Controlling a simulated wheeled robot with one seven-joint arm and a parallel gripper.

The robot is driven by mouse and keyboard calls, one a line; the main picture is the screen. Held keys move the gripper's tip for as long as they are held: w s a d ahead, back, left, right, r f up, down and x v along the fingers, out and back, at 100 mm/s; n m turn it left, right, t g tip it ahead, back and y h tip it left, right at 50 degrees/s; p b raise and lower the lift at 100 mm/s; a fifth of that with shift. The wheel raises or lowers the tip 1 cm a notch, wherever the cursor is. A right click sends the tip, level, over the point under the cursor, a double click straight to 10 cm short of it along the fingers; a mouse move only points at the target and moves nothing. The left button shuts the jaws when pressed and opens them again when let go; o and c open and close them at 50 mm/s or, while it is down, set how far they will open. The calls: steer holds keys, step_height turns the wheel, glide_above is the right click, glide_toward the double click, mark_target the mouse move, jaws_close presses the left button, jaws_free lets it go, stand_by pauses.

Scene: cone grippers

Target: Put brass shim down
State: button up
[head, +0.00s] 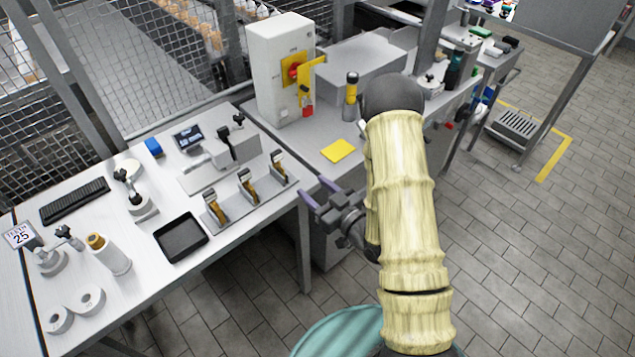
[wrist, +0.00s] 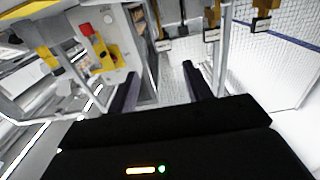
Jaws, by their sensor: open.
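A flat yellow square (head: 338,150) lies on the grey bench top, in front of the electrical box. It may be the brass shim, but I cannot tell for sure. My gripper (head: 317,191) is open near the front edge of the benches, nearer to me than the yellow square and apart from it. In the wrist view its two dark fingers (wrist: 160,76) stand apart with nothing visible between them. A yellow patch (wrist: 28,9) at the top left of the wrist view may be the same square.
Bare bench surrounds the square.

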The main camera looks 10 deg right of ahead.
steer(key=shift+s+d, duration=0.1)
steer(key=shift+s, duration=0.05)
stand_by(0.7)
steer(key=s+d+r+m+g+h, duration=0.2)
steer(key=d+r+m+g+h, duration=0.15)
steer(key=d+g+h, duration=0.45)
steer(key=s+r+m+g+h, duration=0.2)
steer(key=s+r+m+g, duration=0.1)
steer(key=s, duration=0.9)
steer(key=shift+r+g, duration=0.7)
steer(key=shift+r, duration=0.25)
steer(key=shift+o, duration=0.5)
steer(key=shift+d, duration=0.1)
